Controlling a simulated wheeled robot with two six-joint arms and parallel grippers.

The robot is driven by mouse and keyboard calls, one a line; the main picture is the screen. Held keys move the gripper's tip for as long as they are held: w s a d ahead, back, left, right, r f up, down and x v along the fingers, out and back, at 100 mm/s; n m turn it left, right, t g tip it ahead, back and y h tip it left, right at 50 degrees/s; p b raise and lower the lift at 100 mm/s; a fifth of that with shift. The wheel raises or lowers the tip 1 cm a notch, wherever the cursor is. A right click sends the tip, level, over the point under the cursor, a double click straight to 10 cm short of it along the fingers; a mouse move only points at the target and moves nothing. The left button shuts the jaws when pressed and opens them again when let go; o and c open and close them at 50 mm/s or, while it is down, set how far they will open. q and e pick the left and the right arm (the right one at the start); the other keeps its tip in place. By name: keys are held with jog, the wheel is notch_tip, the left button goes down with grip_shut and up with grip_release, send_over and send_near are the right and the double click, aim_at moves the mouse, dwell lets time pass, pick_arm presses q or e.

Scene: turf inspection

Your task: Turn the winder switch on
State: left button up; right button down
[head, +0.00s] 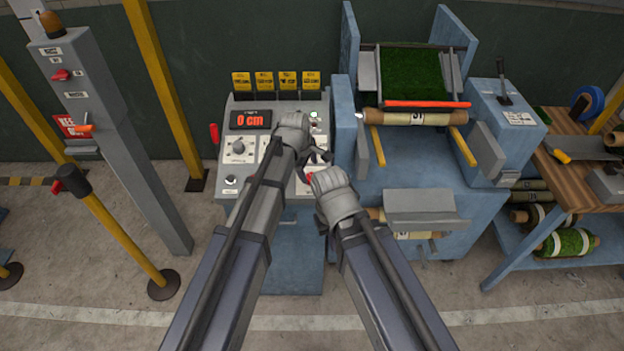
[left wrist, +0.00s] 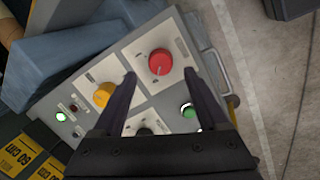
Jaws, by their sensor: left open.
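The control panel (head: 238,165) stands at the centre of the head view. In the left wrist view it shows a red knob (left wrist: 160,62), an orange knob (left wrist: 103,95), a dark knob (left wrist: 145,130) partly hidden by my gripper, and a green button (left wrist: 188,110). Its labels are too small to read, so I cannot tell which control is the winder switch. My left gripper (left wrist: 160,73) is open and empty, its fingers on either side of the red knob, contact unclear. My right gripper (head: 332,184) is by the panel's lower right; its fingers are hidden.
A display (head: 250,120) reads 0 cm. A green lamp (left wrist: 60,116) is lit beside a small red one. The blue machine (head: 400,165) with turf and rolls stands right of the panel. A grey post (head: 110,120) stands left.

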aim_at(311, 176)
pick_arm(q)
jog(key=b+x, duration=0.4)
jog(key=x, duration=0.1)
jog(key=shift+f+b, duration=0.3)
jog(key=shift+f, duration=0.05)
jog(key=shift+r, duration=0.1)
grip_shut()
